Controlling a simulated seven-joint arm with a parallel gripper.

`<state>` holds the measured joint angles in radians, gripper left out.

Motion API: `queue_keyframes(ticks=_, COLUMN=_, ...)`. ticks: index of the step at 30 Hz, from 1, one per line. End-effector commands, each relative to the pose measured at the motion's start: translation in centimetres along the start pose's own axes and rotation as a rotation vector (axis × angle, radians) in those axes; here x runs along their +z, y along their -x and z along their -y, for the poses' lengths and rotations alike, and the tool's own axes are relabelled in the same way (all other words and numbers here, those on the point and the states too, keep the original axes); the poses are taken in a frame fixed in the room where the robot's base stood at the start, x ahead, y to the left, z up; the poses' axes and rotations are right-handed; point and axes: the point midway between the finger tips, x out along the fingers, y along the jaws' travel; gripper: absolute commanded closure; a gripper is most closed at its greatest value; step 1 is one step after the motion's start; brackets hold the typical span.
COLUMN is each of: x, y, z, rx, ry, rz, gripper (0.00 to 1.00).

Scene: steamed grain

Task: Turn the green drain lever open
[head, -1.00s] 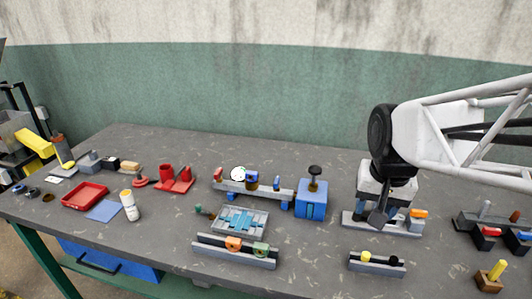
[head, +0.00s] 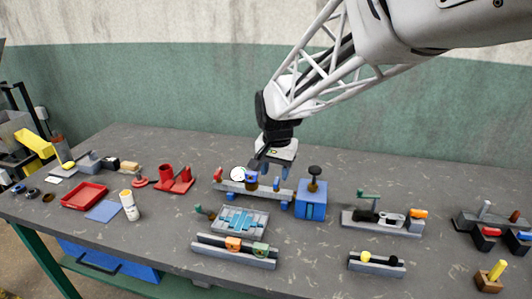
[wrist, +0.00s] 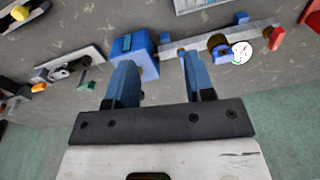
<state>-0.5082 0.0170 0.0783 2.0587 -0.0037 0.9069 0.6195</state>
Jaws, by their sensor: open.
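A green T-shaped lever (head: 369,196) stands up from a grey block fixture (head: 350,222) right of centre in the head view. It also shows in the wrist view, left of the fingers, as a green handle (wrist: 87,87). A second, small dark green lever (head: 201,211) sticks out beside the grey slatted tray; I cannot tell which is the drain lever. My gripper (head: 275,171) is open and empty, above and behind the long grey rail, apart from both levers. Its two blue fingers (wrist: 156,62) are spread in the wrist view, with nothing between them.
A blue box with a black knob (head: 311,203) stands between my gripper and the right fixture. The rail (head: 226,186) carries a white gauge (head: 238,174). The slatted tray (head: 238,221) and a block rail (head: 213,250) lie in front. Bare table lies behind the right fixture.

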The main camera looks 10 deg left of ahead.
Motion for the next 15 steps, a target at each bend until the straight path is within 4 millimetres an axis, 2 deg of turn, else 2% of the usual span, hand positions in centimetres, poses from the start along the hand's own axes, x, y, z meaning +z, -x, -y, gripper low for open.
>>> queue_keyframes(ticks=1, x=-0.2, y=-0.8, z=1.7, rx=0.003, ry=0.001, rz=0.006, gripper=0.51)
queue_keyframes(ticks=8, x=-0.8, y=-3.7, z=8.3, rx=0.012, ry=-0.011, rz=0.026, gripper=0.51)
queue_keyframes(ticks=15, x=-0.4, y=-7.3, z=15.4, rx=0.024, ry=-0.024, rz=0.045, gripper=0.51)
